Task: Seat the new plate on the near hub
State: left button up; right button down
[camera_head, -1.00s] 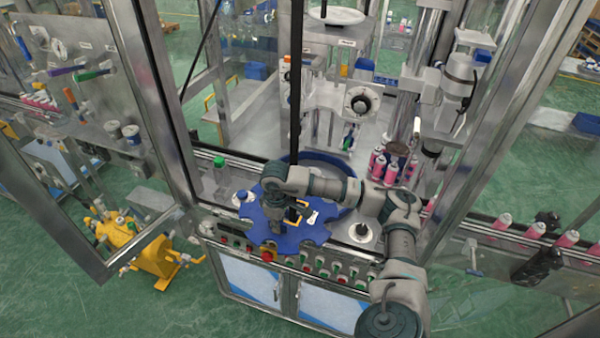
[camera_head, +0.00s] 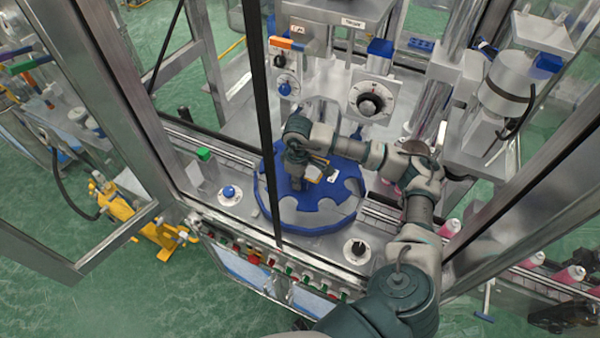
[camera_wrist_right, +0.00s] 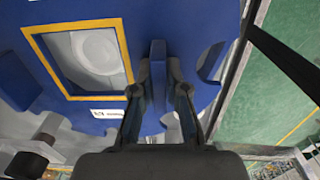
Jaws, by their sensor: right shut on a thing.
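The plate (camera_head: 345,182) is a blue disc with notches around its edge and a yellow-framed window. It lies roughly level over a round blue rim (camera_head: 312,228) on the machine deck. My right gripper (camera_head: 298,183) is above the plate. In the right wrist view, its fingers (camera_wrist_right: 160,88) are shut on an upright blue tab of the plate (camera_wrist_right: 200,28). Through the window, a pale grey round part (camera_wrist_right: 95,48) shows below; I cannot tell whether it is the near hub. Contact between plate and hub is hidden. My left gripper is out of view.
A blue knob (camera_head: 229,192) and a dark knob (camera_head: 358,248) flank the plate on the deck. A dark post (camera_head: 264,120) crosses in front. A dial box (camera_head: 372,100) stands behind. Pink cans (camera_head: 535,260) line the conveyor at right.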

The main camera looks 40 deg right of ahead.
jog(key=shift+d, duration=0.5)
jog(key=shift+s+a+f, duration=0.15)
jog(key=shift+a+f, duration=0.15)
jog(key=shift+a, duration=0.15)
jog(key=shift+a+f+b, duration=0.25)
jog(key=shift+f+b, duration=0.15)
jog(key=shift+f, duration=0.1)
jog(key=shift+f+b, duration=0.65)
jog(key=shift+f, duration=0.05)
jog(key=f+b, duration=0.2)
jog(key=shift+d+f, duration=0.35)
jog(key=shift+f, duration=0.05)
jog(key=shift+a+f+b, duration=0.15)
jog(key=shift+f+b, duration=0.35)
jog(key=shift+b, duration=0.15)
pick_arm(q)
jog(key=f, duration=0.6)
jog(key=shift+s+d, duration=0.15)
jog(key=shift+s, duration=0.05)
pick_arm(e)
jog(key=shift+a+f, duration=0.15)
jog(key=shift+f, duration=0.1)
pick_arm(q)
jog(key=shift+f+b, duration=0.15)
jog(key=shift+b, duration=0.35)
